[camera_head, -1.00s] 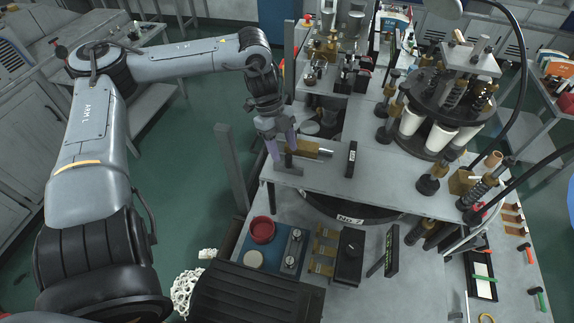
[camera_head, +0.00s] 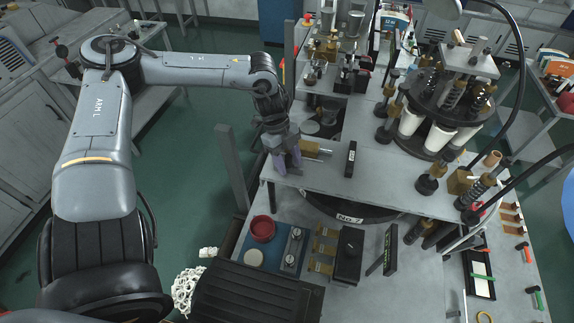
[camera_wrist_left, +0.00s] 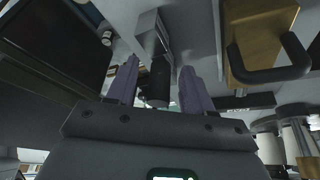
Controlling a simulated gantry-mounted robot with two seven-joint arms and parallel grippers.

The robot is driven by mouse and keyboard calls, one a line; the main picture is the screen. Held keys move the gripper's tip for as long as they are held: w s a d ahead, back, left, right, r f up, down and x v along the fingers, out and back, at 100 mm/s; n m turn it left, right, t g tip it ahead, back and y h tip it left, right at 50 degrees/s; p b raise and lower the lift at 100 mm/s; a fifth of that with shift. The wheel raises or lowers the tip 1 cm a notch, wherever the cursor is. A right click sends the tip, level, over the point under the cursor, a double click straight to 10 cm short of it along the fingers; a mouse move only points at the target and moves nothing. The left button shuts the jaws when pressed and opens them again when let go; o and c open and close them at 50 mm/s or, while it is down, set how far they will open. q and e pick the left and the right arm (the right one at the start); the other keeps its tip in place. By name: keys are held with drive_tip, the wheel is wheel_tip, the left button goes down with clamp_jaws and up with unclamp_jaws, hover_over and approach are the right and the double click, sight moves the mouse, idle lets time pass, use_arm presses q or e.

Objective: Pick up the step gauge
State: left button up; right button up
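The step gauge appears to be the small grey metal piece with a dark round grip (camera_wrist_left: 158,82), seen in the left wrist view. Its grey block (camera_wrist_left: 149,38) lies beyond the grip. My left gripper (camera_head: 287,163) is low over the left edge of the raised metal plate. In the wrist view its two purple-grey fingers (camera_wrist_left: 158,90) stand on either side of the dark grip, with gaps showing on both sides. In the head view the fingers hide most of the piece. My right gripper is not in view.
A black upright block (camera_head: 351,159) stands farther right on the plate (camera_head: 385,175). A grey post (camera_head: 231,165) rises left of the plate. A red dish (camera_head: 262,229) sits below.

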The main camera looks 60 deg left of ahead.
use_arm(q)
clamp_jaws()
drive_tip(key=shift+r, duration=0.15)
